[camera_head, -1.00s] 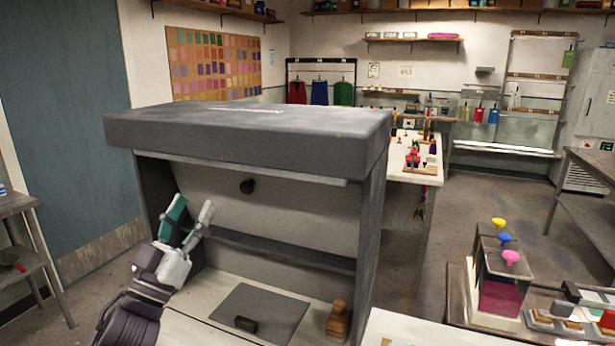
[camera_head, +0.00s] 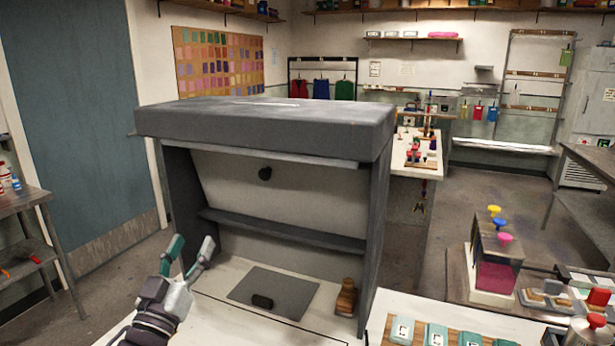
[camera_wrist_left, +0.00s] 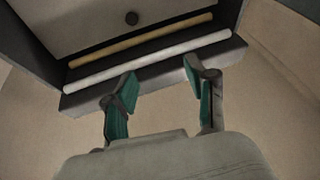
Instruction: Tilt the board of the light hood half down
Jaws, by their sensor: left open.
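The light hood (camera_head: 265,121) is a dark grey box with a thick top, side walls and an open front. Inside it, a pale board (camera_head: 232,178) with a round black knob (camera_head: 264,173) slopes above a dark crossbar (camera_head: 280,230). My left gripper (camera_head: 191,251) is open and empty, in front of the hood's lower left side, apart from the knob and below it. In the left wrist view, the open fingers (camera_wrist_left: 160,76) point toward the hood's top with a white tube and a yellowish tube; the knob (camera_wrist_left: 131,18) is beyond. My right gripper is out of view.
A grey mat (camera_head: 275,292) with a small dark block (camera_head: 262,301) and a brown wooden piece (camera_head: 346,298) are on the hood's pale floor. The hood's side walls flank the opening. A tray with teal-topped items (camera_head: 437,334) is at the lower right.

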